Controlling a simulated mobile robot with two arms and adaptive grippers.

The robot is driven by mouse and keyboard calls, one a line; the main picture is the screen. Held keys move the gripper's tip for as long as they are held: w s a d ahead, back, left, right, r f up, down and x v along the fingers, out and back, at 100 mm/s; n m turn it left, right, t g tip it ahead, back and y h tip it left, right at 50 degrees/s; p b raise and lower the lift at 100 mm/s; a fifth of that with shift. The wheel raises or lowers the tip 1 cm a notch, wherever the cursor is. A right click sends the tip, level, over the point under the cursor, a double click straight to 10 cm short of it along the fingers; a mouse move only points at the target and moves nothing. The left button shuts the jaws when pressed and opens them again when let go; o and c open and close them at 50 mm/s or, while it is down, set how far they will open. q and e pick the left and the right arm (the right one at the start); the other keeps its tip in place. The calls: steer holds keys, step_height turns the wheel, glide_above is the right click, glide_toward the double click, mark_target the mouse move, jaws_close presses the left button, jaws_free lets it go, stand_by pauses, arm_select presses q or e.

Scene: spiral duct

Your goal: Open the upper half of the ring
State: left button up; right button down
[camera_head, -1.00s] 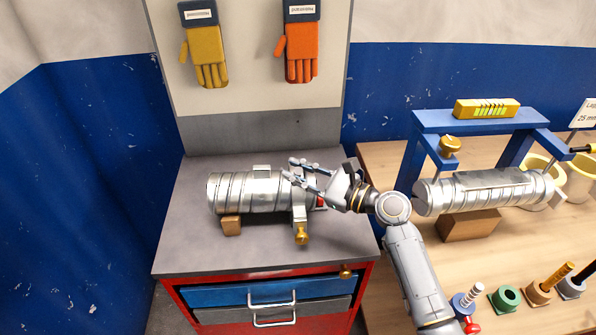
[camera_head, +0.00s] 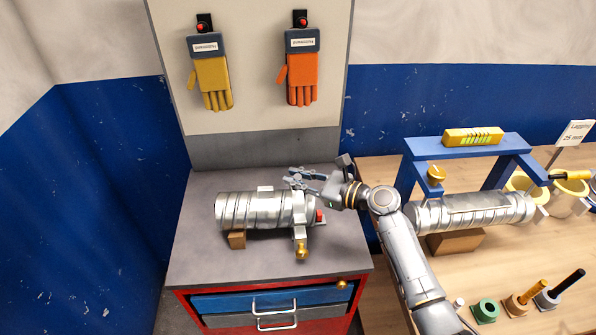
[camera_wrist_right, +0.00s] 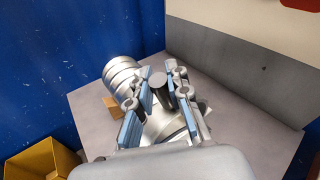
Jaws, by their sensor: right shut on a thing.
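The silver spiral duct (camera_head: 250,210) lies on a wooden block on the grey cabinet top. The ring (camera_head: 299,222) is a metal band around its right end, with a brass knob (camera_head: 302,250) at its front. My right gripper (camera_head: 292,177) reaches in from the right, above and behind the ring. In the right wrist view its fingers (camera_wrist_right: 159,90) are on either side of a grey round-ended peg (camera_wrist_right: 157,79), which looks like part of the ring's upper half. The gripper hides part of the ring there. My left gripper is not in view.
The cabinet top (camera_head: 205,265) is clear in front of the duct. A workbench on the right carries a blue frame (camera_head: 465,147), a second duct (camera_head: 470,212) and several small tools. A glove panel (camera_head: 260,120) stands behind the cabinet.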

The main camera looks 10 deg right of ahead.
steer(key=w+r+m+p, duration=0.1)
steer(key=w+r+p, duration=0.1)
steer(key=p, duration=0.1)
steer(key=shift+w+g+h, duration=0.2)
steer(key=shift+g+h, duration=0.2)
steer(key=shift+w+r+m+g, duration=0.2)
steer(key=shift+w+m+g, duration=0.2)
steer(key=shift+w, duration=0.25)
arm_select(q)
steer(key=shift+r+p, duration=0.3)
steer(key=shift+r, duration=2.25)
arm_select(e)
steer(key=shift+w+r+m+g, duration=0.15)
steer(key=shift+w+m+g, duration=0.25)
steer(key=shift+w, duration=0.4)
